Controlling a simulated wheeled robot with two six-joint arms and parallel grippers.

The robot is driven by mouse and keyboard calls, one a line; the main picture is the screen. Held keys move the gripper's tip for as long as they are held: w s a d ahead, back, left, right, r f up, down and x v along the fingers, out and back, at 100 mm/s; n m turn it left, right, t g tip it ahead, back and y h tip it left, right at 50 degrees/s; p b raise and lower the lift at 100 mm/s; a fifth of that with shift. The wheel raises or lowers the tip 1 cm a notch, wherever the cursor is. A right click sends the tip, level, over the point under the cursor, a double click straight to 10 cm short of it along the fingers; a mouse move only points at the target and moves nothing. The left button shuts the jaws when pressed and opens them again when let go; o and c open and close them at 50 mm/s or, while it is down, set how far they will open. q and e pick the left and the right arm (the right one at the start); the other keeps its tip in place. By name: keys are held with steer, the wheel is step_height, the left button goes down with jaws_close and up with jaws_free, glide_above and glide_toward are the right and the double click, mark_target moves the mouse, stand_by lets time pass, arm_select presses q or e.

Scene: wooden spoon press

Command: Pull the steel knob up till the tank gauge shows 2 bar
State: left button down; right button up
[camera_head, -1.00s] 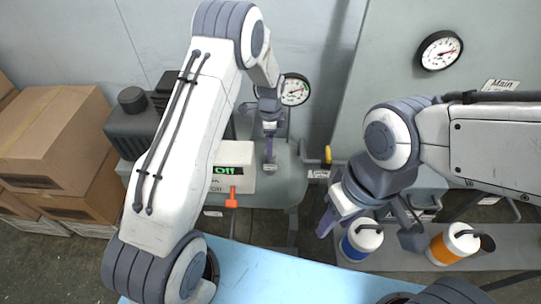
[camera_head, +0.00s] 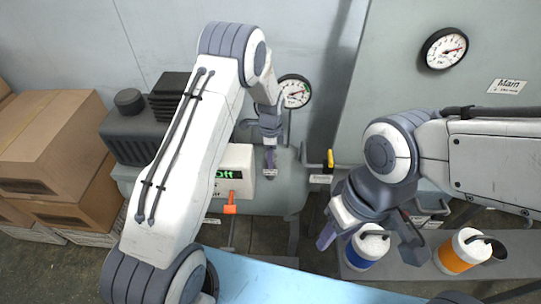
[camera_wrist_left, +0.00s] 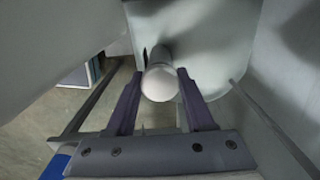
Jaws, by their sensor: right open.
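The steel knob (camera_wrist_left: 160,82) shows in the left wrist view as a pale round end between my left gripper's two fingers (camera_wrist_left: 160,92). The fingers stand close on both sides; whether they touch it I cannot tell. In the head view my left gripper (camera_head: 270,162) points down at the top of the grey tank (camera_head: 287,199), and its fingers hide the knob. The tank gauge (camera_head: 294,91) is a white dial behind the left gripper; its reading is too small to tell. My right gripper (camera_head: 368,240) is open and empty above the blue-banded canister.
A second gauge (camera_head: 445,48) sits on the wall panel by a Main label (camera_head: 507,86). A white box reading Off (camera_head: 236,163) has an orange lever (camera_head: 230,203). A yellow-handled valve (camera_head: 330,159), blue-banded (camera_head: 367,247) and orange-banded canisters (camera_head: 462,251) stand right.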

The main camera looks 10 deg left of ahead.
arm_select(q)
steer(key=shift+w+r+p, duration=0.1)
steer(key=shift+r+p, duration=0.3)
steer(key=shift+r, duration=0.2)
stand_by(5.2)
steer(key=shift+f, duration=0.45)
stand_by(0.4)
jaws_free()
steer(key=shift+r, duration=0.1)
steer(key=shift+r+p, duration=2.3)
steer(key=shift+r, duration=1.1)
